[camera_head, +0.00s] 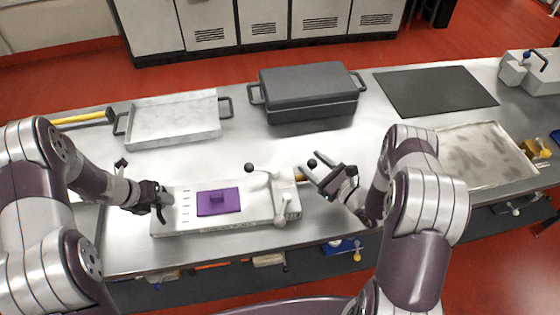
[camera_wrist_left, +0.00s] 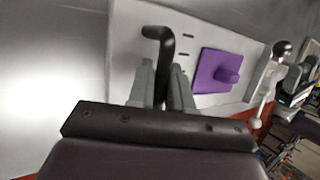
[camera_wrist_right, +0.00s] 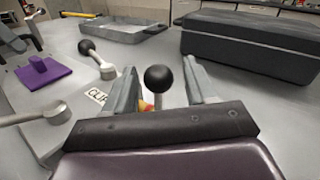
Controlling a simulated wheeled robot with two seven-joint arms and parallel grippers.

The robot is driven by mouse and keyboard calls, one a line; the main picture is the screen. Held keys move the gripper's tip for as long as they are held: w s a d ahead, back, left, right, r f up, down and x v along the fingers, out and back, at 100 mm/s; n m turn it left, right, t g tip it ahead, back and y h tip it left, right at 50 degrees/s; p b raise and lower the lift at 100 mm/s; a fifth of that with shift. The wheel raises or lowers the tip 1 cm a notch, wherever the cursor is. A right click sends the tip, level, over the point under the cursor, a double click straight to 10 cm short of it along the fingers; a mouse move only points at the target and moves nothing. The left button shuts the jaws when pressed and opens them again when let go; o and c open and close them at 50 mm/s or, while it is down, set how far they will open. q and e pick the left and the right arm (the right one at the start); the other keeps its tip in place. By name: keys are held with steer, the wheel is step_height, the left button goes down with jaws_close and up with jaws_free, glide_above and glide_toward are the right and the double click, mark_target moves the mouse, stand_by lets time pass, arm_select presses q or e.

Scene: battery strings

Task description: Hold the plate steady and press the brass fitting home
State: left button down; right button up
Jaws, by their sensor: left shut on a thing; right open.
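A white plate-like fixture (camera_head: 175,227) lies on the steel bench and also shows in the left wrist view (camera_wrist_left: 128,45). A purple block with a raised tab (camera_head: 218,204) sits on it. My left gripper (camera_head: 160,211) is shut on the black bent handle (camera_wrist_left: 158,36) at the fixture's left end. My right gripper (camera_head: 322,177) is open at the fixture's right end. In the right wrist view, a black ball knob (camera_wrist_right: 158,79) stands between its fingers, not gripped. A small brass-coloured part (camera_wrist_right: 145,106) shows partly behind the left finger; I cannot tell whether it is the fitting.
Two levers, one with a black knob (camera_head: 249,168) and one with a pale knob (camera_head: 280,221), rise from the fixture. Behind it are a shallow metal tray (camera_head: 172,123) and a dark lidded box (camera_head: 308,92). A black mat (camera_head: 435,90) lies at the back right.

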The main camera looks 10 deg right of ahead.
steer(key=shift+w+a, duration=0.15)
steer(key=shift+w, duration=0.1)
jaws_close()
arm_select(q)
steer(key=shift+w, duration=0.1)
arm_select(e)
steer(key=shift+w+a, duration=0.15)
steer(key=shift+a, duration=1.5)
jaws_free()
steer(key=shift+d, duration=0.1)
steer(key=v, duration=1.2)
arm_select(q)
steer(key=c, duration=1)
jaws_free()
arm_select(e)
steer(key=shift+f, duration=0.1)
arm_select(q)
steer(key=shift+o, duration=0.2)
